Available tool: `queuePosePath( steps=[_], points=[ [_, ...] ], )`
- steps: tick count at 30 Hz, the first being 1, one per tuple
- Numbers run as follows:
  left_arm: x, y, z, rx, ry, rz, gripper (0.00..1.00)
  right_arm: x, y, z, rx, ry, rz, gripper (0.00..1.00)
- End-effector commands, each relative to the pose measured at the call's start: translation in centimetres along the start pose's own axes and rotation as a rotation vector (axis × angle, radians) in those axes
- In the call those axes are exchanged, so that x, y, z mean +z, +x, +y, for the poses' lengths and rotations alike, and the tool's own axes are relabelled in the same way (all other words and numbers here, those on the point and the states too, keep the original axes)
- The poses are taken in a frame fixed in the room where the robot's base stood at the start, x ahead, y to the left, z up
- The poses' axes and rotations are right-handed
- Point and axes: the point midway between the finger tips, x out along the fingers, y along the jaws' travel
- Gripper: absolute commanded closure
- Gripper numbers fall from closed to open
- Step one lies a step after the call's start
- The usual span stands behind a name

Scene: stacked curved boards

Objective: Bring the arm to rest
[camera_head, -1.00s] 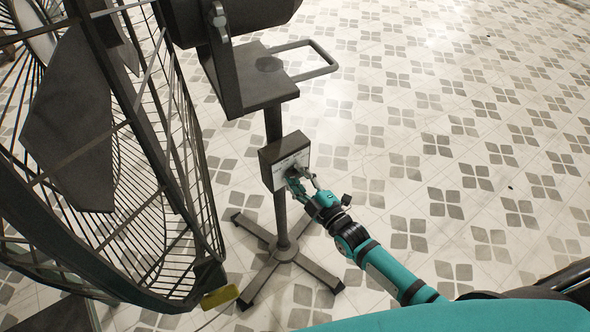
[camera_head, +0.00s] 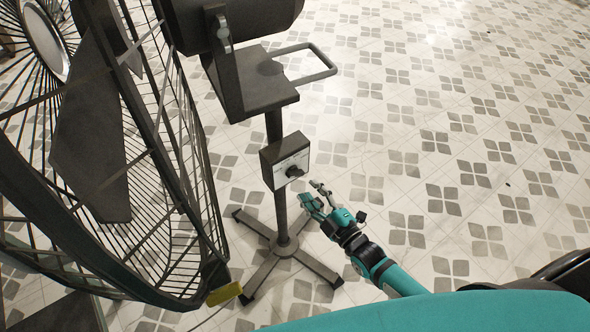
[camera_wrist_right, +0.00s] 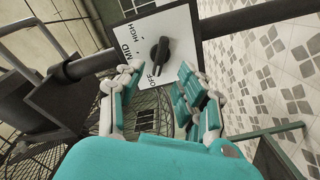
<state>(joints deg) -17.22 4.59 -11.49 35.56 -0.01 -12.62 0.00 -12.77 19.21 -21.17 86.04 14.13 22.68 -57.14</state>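My right gripper (camera_head: 318,197) is teal and grey. It is open and empty in the head view, a little below and to the right of the fan's control box (camera_head: 285,161), with a gap between them. The box has a pale face with a dark knob (camera_head: 295,171). In the right wrist view the knob (camera_wrist_right: 158,56) shows between and beyond the two spread fingers of my right gripper (camera_wrist_right: 152,92). The words OFF, MID and HIGH are readable on the plate around it. My left gripper is not in view.
A large caged fan (camera_head: 105,170) fills the left side. Its stand pole (camera_head: 280,215) rises from a cross-shaped base (camera_head: 287,250) on the floor. A handle loop (camera_head: 322,64) sticks out from the shelf under the motor. The tiled floor (camera_head: 450,150) to the right is clear.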

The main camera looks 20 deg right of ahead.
Motion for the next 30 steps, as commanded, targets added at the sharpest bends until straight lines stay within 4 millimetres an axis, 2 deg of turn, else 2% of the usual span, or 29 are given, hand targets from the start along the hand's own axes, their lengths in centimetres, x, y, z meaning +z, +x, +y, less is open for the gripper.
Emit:
queuePosePath(
  steps=[3,20,23,26,29,30],
  points=[
    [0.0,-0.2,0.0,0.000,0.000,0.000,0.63,0.0,-0.5,0.0,-0.001,0.000,-0.001,0.63],
    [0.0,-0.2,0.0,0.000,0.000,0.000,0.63,0.4,-0.7,-0.5,-0.011,0.009,-0.012,0.63],
    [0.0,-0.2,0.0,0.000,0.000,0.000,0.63,2.3,-1.4,-2.7,-0.064,0.055,-0.069,0.63],
    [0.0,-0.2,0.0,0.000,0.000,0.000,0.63,5.8,-3.4,-7.0,-0.159,0.149,-0.185,0.63],
    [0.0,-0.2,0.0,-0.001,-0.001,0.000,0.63,9.8,-6.9,-12.5,-0.271,0.276,-0.348,0.63],
    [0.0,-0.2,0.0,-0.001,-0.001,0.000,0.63,11.1,-8.6,-14.7,-0.313,0.328,-0.417,0.63]
  ],
)
